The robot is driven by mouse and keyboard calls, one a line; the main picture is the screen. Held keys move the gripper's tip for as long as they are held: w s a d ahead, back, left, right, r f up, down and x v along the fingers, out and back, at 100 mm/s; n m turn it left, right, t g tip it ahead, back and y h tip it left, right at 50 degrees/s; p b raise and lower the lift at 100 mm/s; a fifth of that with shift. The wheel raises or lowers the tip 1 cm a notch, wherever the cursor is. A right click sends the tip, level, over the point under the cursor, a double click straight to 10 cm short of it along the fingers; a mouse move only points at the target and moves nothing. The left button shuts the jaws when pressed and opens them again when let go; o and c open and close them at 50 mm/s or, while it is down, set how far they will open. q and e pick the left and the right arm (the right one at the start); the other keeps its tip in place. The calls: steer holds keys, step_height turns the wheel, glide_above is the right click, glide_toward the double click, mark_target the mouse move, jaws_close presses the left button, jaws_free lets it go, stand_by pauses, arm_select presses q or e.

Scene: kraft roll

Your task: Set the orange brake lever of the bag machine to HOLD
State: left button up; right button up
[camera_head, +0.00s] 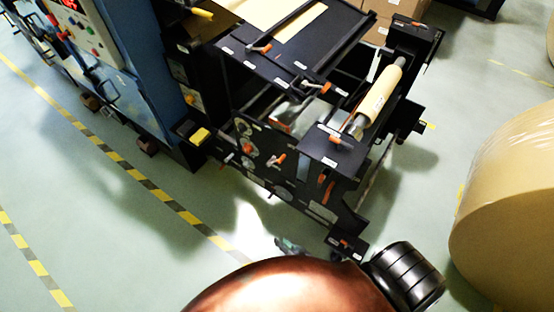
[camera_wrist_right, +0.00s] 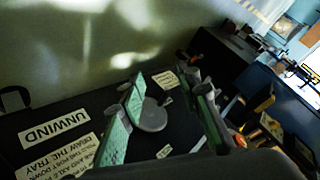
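The bag machine (camera_head: 300,160) is black with several orange-handled levers, and its labels are too small to read in the head view. One orange lever (camera_head: 345,242) sits on a low black foot at its near end; others are on the side panel, such as this orange lever (camera_head: 276,160). I cannot tell which is the brake lever, or where HOLD is. My right gripper (camera_head: 288,246) shows green pads low beside the machine, left of that foot. In the right wrist view my right gripper (camera_wrist_right: 170,88) is open above a black plate, with a grey round knob (camera_wrist_right: 152,116) between its fingers. My left gripper is not visible.
A black plate reads UNWIND (camera_wrist_right: 54,131) in the wrist view. A large kraft roll (camera_head: 510,205) stands at the right. A blue cabinet (camera_head: 135,75) with buttons is at the left. Green floor (camera_head: 130,240) with striped tape is clear in front.

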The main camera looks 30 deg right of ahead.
steer(key=w+a+r+m+t+h+b, duration=0.15)
steer(key=w+r+m+t+b, duration=0.4)
steer(key=w+r, duration=0.9)
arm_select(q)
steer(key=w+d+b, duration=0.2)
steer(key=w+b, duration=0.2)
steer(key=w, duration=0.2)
arm_select(e)
steer(key=n+g+h+b, duration=0.6)
steer(key=n+g+h, duration=0.7)
steer(key=n, duration=2)
glide_toward(281, 160)
steer(key=d+f+t+h, duration=0.3)
steer(key=d+f+t, duration=0.1)
steer(key=f, duration=0.1)
steer(key=shift+m+g, duration=0.25)
steer(key=x, duration=0.4)
steer(key=b+x, duration=0.1)
steer(key=x, duration=0.1)
steer(key=shift+w+r, duration=0.25)
steer(key=shift+w, duration=0.05)
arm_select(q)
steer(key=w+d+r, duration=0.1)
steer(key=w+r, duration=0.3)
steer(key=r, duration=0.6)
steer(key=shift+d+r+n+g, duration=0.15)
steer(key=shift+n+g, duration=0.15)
arm_select(e)
steer(key=shift+w+d, duration=0.2)
steer(key=shift+d, duration=0.3)
